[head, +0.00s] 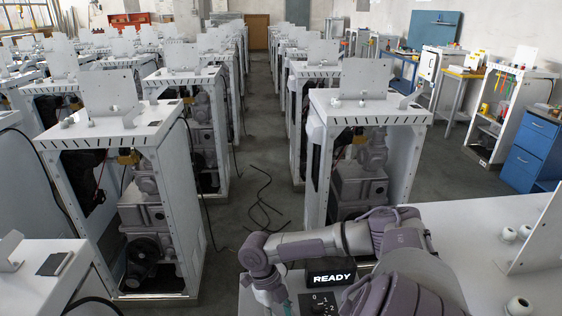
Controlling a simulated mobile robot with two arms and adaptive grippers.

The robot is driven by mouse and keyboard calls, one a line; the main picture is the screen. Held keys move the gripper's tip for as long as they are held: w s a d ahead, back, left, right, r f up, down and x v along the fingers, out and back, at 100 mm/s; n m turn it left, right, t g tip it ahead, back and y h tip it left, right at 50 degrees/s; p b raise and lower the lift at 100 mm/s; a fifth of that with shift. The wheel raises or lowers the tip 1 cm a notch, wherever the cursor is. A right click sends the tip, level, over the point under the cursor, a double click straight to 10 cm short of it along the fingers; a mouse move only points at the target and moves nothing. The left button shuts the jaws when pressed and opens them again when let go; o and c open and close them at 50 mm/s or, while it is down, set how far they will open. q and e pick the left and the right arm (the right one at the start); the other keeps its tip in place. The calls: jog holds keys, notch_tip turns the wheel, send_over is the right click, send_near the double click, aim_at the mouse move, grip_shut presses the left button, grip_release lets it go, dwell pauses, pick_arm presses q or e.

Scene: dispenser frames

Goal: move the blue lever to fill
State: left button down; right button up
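I see no blue lever in the head view. A dispenser frame at the bottom has a small black display (332,278) reading READY. Below it is a dark dial panel (318,303) marked 0, 1 and 2, partly cut off by the lower edge. My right arm comes in from the lower right and reaches left across this frame. My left arm and gripper are not in view.
Rows of white dispenser frames (88,133) with grey machinery stand ahead on both sides. A grey aisle (250,160) between them is clear except for black cables (262,205) on the floor. A blue drawer cabinet (528,150) and tool benches stand at the right.

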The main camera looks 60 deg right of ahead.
jog(key=a+v, duration=0.1)
jog(key=v, duration=1.1)
jog(key=shift+d, duration=0.45)
